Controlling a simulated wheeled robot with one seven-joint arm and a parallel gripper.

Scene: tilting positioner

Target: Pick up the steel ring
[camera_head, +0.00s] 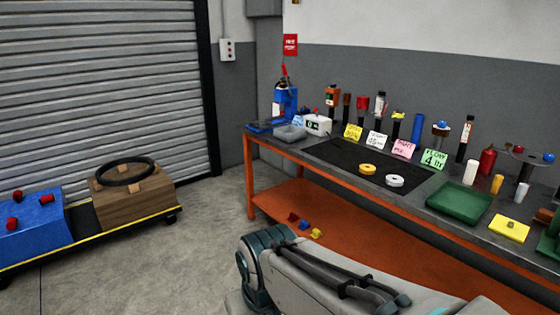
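A large dark ring (120,184) lies flat on top of a brown wooden block (135,207) at the left, with small light tabs around it. It looks like dark metal, but I cannot be sure of its material. Two much smaller rings lie on the black mat (345,158) of the workbench: a yellow one (368,174) and a whitish one (395,186). My arm shows at the bottom middle, well to the right of the dark ring. My gripper is not in view.
The block stands on a low dark platform with yellow edges (52,252), beside a blue box (28,232) with red knobs. An orange-framed workbench (250,170) carries bottles, cards and a green tray (459,201). Open concrete floor lies between platform and bench.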

